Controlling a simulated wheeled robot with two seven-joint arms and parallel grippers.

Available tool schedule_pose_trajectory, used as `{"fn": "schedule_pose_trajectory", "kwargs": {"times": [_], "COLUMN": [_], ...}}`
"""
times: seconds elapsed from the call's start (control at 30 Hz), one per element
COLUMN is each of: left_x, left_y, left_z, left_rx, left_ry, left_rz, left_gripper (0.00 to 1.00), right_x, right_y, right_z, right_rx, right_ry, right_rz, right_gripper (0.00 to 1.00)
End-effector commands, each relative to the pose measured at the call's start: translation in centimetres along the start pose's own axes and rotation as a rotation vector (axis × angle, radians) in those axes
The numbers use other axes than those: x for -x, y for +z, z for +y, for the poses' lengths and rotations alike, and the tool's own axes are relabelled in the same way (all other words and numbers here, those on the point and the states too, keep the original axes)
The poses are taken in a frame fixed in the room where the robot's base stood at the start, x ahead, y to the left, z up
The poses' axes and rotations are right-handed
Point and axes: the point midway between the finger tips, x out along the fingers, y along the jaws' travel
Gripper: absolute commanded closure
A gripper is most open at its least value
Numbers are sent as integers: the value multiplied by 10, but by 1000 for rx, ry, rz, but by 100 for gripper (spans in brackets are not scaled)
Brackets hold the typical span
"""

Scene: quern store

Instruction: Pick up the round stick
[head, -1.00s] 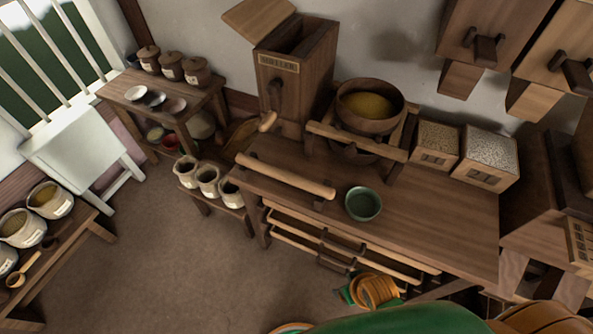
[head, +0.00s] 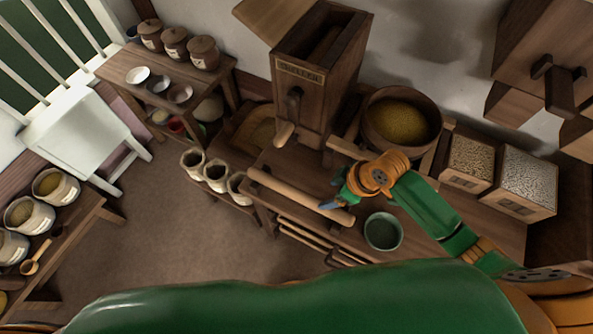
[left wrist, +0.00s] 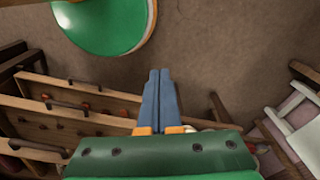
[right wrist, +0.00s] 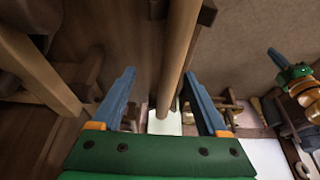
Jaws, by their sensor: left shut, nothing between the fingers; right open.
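The round stick (head: 290,192) is a pale wooden rod lying along the front left of the wooden table (head: 490,235). My right gripper (head: 333,192) is open over the stick's right part. In the right wrist view, the stick (right wrist: 178,60) runs lengthwise between the open fingers (right wrist: 160,73), closer to the right finger; I cannot tell the height gap. My left gripper (left wrist: 160,72) is shut and empty over the floor beside the drawers; it is out of the head view but shows in the right wrist view.
A green bowl (head: 383,232) stands on the table right of the stick. A wooden mill box (head: 310,85) and a tub of grain (head: 400,122) stand behind. Two grain boxes are at the right. Drawers (left wrist: 70,118) are under the table's front edge.

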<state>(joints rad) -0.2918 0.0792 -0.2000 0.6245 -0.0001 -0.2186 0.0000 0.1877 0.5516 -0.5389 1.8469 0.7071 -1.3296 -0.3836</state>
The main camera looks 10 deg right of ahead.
Motion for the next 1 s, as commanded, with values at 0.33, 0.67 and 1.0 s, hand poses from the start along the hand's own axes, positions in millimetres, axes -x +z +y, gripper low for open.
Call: {"fn": "schedule_pose_trajectory", "kwargs": {"times": [0.33,0.67,1.0], "left_x": [-4,-4,-4], "left_y": [13,7,7], "left_z": [2,1,1], "left_rx": [0,0,0], "left_ry": [3,1,1], "left_rz": [-25,-12,-12], "left_gripper": [100,100,100], "right_x": [-62,-65,-65], "right_y": [0,0,0], "right_z": [-4,-3,-3], "right_rx": [-3,-1,-1], "right_ry": [-2,1,1], "right_rz": [-1,-1,0], "right_gripper": [24,42,100]}}
